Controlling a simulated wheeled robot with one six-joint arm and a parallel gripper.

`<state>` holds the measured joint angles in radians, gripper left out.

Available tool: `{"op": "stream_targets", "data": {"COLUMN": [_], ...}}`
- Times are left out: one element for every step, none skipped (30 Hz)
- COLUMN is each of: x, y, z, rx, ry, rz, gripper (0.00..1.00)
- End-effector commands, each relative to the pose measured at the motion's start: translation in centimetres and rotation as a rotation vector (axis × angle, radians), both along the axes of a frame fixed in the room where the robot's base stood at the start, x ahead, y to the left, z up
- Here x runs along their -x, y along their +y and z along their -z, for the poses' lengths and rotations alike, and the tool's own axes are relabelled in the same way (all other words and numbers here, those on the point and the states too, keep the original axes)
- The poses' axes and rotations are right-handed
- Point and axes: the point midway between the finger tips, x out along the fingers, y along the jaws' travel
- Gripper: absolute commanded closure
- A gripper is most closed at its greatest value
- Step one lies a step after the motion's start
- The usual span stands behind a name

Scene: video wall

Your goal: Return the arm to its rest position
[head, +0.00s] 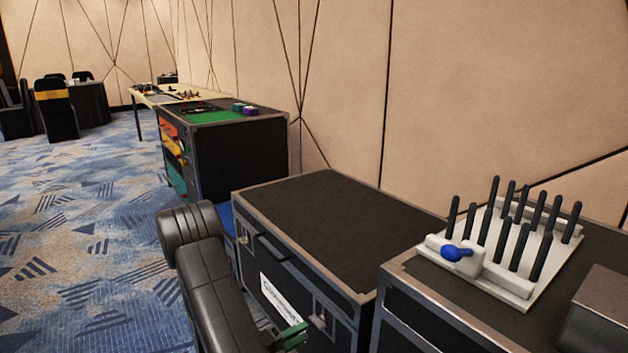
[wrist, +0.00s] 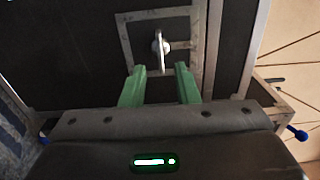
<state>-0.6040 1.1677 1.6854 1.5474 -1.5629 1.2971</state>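My gripper (wrist: 160,68) shows at the bottom of the wrist view, with two green fingers spread apart and nothing between them. Beyond the fingertips is a metal latch (wrist: 160,45) on the dark face of a flight case; I cannot tell the distance to it. In the head view my gripper's green fingers (head: 293,336) show low in the middle, in front of the side of the black flight case (head: 310,225). My arm bends down from the left of that case, and its lower part is cut off by the frame.
A second case (head: 440,310) on the right carries a white rack (head: 520,285) of black rods with a blue knob (head: 456,252). A farther case (head: 240,155) has a green top patch. A beige wall runs behind. Patterned carpet (head: 80,250) on the left is open.

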Motion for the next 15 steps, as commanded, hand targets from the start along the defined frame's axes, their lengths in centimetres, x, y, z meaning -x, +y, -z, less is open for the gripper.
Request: {"op": "stream_targets", "data": {"x": [0.5,0.8,1.2,1.5,1.9,2.3,2.6,2.9,3.2,3.6,3.8,4.2,4.5,4.8,5.1], "y": [0.8,1.3,1.8,2.3,2.7,3.2,3.7,4.1,4.6,5.0,5.3,5.9,6.2,6.6,7.1], "z": [-0.2,-0.3,-0.3,-0.2,-0.2,-0.2,-0.2,-0.2,-0.2,-0.2,-0.2,-0.2,-0.2,-0.2,-0.2], "rx": [0.001,0.001,0.001,0.001,0.001,0.001,0.001,0.001,0.000,0.000,0.000,0.001,0.001,0.001,0.001], "ry": [0.001,0.000,0.000,0.000,0.000,0.001,0.001,0.001,0.000,0.000,0.000,-0.001,0.000,0.001,0.001], "rz": [-0.004,-0.004,-0.004,-0.004,-0.004,-0.003,-0.004,-0.003,-0.004,-0.003,-0.002,-0.003,-0.002,-0.002,-0.003], "gripper": [0.72,0.72,0.72,0.72,0.72,0.72,0.72,0.72,0.72,0.72,0.72,0.72,0.72,0.72,0.72]}}
